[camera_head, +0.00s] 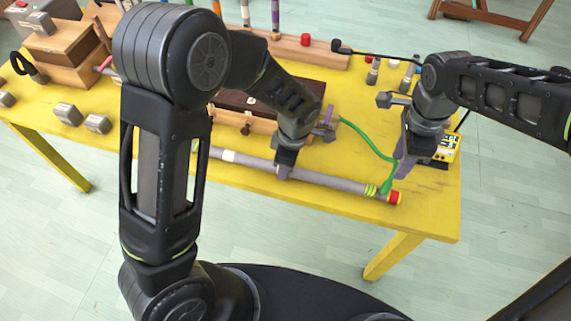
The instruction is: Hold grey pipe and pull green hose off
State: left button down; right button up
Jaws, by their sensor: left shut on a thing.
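The grey pipe (330,180) lies along the front of the yellow table, with yellow bands and a red tip at its right end. My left gripper (284,172) is shut on the pipe's middle, from above. The green hose (362,142) curves from beside the brown box down to the pipe's right end, where its lower end meets the pipe near the yellow bands. Whether it is still fixed there is unclear. My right gripper (399,172) points down beside the hose's lower part; its finger opening is hidden, so its grip on the hose cannot be told.
A brown box (250,108) stands behind the pipe, partly hidden by my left arm. A yellow device (446,148) sits at the table's right edge. Wooden boxes (62,45) and small metal blocks (97,123) are on the left. The table's front right corner (440,205) is clear.

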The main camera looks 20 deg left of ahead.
jog(key=shift+o, duration=0.8)
jog(key=d+m+y, duration=0.2)
jog(key=d+y, duration=0.2)
jog(key=shift+d+r+y, duration=0.15)
jog(key=shift+d+y, duration=0.1)
jog(key=shift+y, duration=0.05)
dwell(0.3)
